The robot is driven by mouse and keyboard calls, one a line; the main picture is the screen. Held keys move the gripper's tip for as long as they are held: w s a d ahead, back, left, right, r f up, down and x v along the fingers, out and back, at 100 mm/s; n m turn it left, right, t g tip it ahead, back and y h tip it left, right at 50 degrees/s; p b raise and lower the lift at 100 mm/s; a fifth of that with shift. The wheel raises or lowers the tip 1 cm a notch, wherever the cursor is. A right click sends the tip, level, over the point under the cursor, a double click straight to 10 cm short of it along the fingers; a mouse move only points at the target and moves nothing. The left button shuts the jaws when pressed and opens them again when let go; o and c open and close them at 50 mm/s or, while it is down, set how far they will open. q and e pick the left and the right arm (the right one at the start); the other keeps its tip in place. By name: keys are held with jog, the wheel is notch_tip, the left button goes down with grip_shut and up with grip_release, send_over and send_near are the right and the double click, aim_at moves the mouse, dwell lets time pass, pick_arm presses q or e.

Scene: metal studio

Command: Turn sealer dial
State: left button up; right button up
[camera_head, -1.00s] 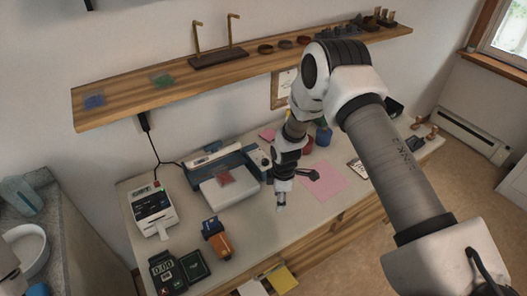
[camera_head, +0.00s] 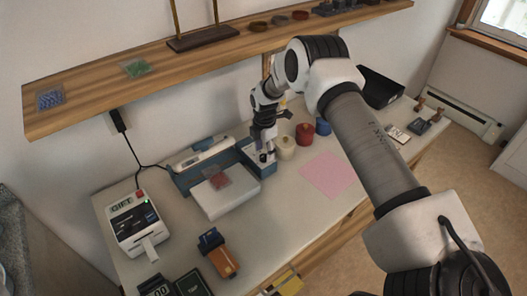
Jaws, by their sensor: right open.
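The blue sealer (camera_head: 183,186) with its pale sealing arm (camera_head: 202,154) stands against the wall on the bench. A white platform (camera_head: 228,197) with a small bag of red contents (camera_head: 220,181) lies in front of it. My right gripper (camera_head: 264,157) is open and points down at the right end of the sealer. The gripper covers most of the panel there, so I cannot make out the dial or whether the fingers touch it. My left gripper is not in view.
A label printer (camera_head: 136,225) stands left. An orange and blue object (camera_head: 219,255) lies in front. Several spools, including a red one (camera_head: 305,134), stand just right of the gripper. A pink sheet (camera_head: 328,174) lies flat. A wooden shelf (camera_head: 100,88) runs above.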

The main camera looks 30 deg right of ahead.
aim_at(264, 158)
jog(key=shift+w+f, duration=0.2)
jog(key=shift+f, duration=0.4)
jog(key=shift+w+f, duration=0.15)
jog(key=shift+f, duration=0.45)
jog(key=shift+s+r, duration=0.1)
jog(key=shift+s, duration=0.05)
jog(key=shift+s+r, duration=0.1)
jog(key=shift+c, duration=1.1)
grip_shut()
